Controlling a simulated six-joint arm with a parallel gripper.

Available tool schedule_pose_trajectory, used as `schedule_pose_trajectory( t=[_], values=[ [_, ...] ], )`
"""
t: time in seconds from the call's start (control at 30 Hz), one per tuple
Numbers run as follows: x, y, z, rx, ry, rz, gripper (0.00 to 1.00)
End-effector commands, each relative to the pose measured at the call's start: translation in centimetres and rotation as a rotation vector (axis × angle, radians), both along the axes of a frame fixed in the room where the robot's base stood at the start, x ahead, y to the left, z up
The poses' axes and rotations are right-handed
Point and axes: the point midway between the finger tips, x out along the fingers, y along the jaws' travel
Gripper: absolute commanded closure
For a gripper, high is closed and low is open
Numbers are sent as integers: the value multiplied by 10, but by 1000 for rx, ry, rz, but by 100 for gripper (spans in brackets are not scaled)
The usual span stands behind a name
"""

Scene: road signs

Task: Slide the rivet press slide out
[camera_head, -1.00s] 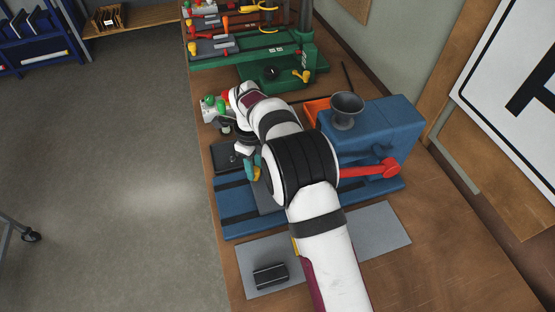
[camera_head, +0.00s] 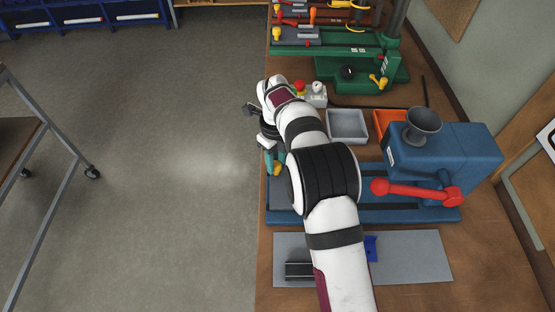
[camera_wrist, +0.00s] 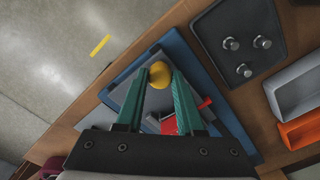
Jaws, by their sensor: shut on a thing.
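The blue rivet press (camera_head: 445,158) stands at the right of the bench, with a grey hopper on top and a red lever (camera_head: 410,190). Its blue base (camera_head: 400,207) runs left to the bench edge under my arm. My gripper (camera_wrist: 160,78) has green fingers, shut on a yellow knob (camera_wrist: 159,73) at the slide. The knob also shows low by the bench's left edge in the head view (camera_head: 277,170). A grey slide plate (camera_wrist: 122,95) shows beside the fingers in the wrist view. Most of the slide is hidden by my arm and fingers.
A dark tray (camera_wrist: 215,28) with three metal pieces lies beside the base. A grey bin (camera_head: 347,124) and an orange bin (camera_head: 386,120) stand behind. A green press (camera_head: 360,72) is farther back. A grey mat (camera_head: 420,258) lies in front. The floor left of the bench is open.

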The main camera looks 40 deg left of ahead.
Motion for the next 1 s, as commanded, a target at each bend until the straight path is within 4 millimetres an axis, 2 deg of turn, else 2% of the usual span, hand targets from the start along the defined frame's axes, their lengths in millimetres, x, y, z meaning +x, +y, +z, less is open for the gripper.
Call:
schedule_pose_trajectory(
  t=[0.03,0.07,0.2,0.23,0.5,0.63,0.77,0.9,1.0],
  values=[
    [-6,5,0,7,9,4,100],
    [-6,5,0,7,9,4,62],
    [-5,4,0,6,7,4,36],
    [-5,4,0,6,7,4,33],
    [-3,3,1,5,5,3,33],
    [-3,3,14,7,3,3,33],
    [-2,4,48,9,2,2,33],
    [-3,4,95,10,2,2,33],
    [-3,4,123,9,2,2,33]
  ],
)
